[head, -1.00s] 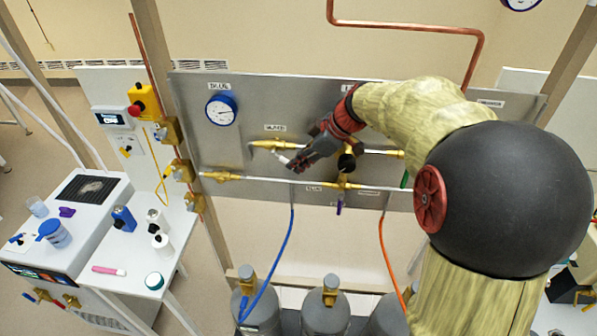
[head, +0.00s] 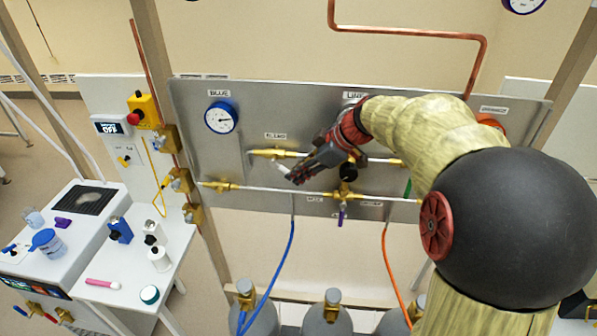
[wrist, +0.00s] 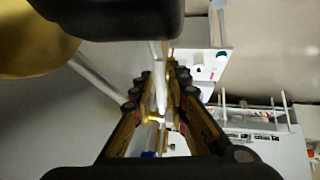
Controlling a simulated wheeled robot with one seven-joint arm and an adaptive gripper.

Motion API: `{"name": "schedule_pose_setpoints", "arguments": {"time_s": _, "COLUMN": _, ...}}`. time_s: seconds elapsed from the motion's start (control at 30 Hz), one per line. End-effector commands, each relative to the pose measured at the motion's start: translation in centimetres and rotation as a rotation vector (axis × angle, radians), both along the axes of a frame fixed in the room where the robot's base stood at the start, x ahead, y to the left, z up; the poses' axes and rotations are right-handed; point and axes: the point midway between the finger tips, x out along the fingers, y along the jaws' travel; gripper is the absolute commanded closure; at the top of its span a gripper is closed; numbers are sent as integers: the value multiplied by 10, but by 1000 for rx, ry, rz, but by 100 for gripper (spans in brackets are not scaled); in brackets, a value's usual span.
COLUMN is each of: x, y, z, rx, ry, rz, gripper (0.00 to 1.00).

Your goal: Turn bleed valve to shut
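The bleed valve (head: 272,153) is a brass fitting under the BLEED label (head: 275,135) on the grey metal panel. Its pale lever (head: 282,172) slants down and to the right from the valve, its far end close to my fingertips. My gripper (head: 293,181) is in front of the panel, just below and right of the valve. In the wrist view, my two fingers (wrist: 163,85) stand apart with a pale bar (wrist: 159,80), seemingly the lever, in the gap between them. I cannot tell whether either finger touches it. My gripper hides part of the piping.
A blue-rimmed gauge (head: 221,117) sits left of the valve. A long horizontal pipe (head: 265,190) with brass fittings runs just below my gripper. A dark knob (head: 348,172) and a purple-handled valve (head: 342,214) are to the right. Gas cylinders (head: 327,318) stand below.

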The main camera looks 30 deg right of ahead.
Motion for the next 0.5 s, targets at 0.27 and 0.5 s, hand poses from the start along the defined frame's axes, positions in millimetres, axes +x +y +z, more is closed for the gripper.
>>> {"name": "schedule_pose_setpoints", "arguments": {"time_s": 0.27, "x": 0, "y": 0, "z": 0, "rx": 0, "ry": 1, "rz": 1, "gripper": 81}}
{"name": "schedule_pose_setpoints", "arguments": {"time_s": 0.5, "x": -10, "y": -9, "z": 18, "rx": -2, "ry": -3, "rz": -2, "gripper": 81}}
